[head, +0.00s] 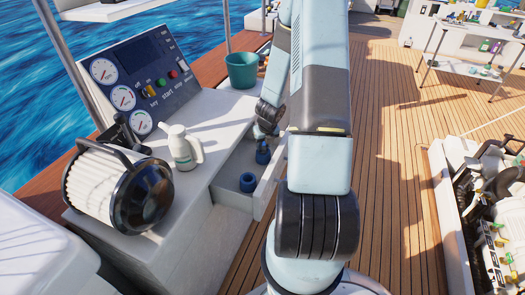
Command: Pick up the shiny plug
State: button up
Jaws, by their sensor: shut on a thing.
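My gripper (263,143) points down over the open recess in the white console, left of my arm. It is shut on a small dark blue plug-like piece (263,157), which shows just below the fingers. A second blue, ring-topped piece (248,182) sits lower in the recess, apart from the gripper. Both are small here, and I cannot tell from this view which is the shinier. My arm and the gripper's own body hide part of the recess.
An open engine bay (490,220) lies at right. The wooden deck (395,150) between is clear.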

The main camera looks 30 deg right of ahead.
grip_shut()
jog(key=shift+r, duration=0.15)
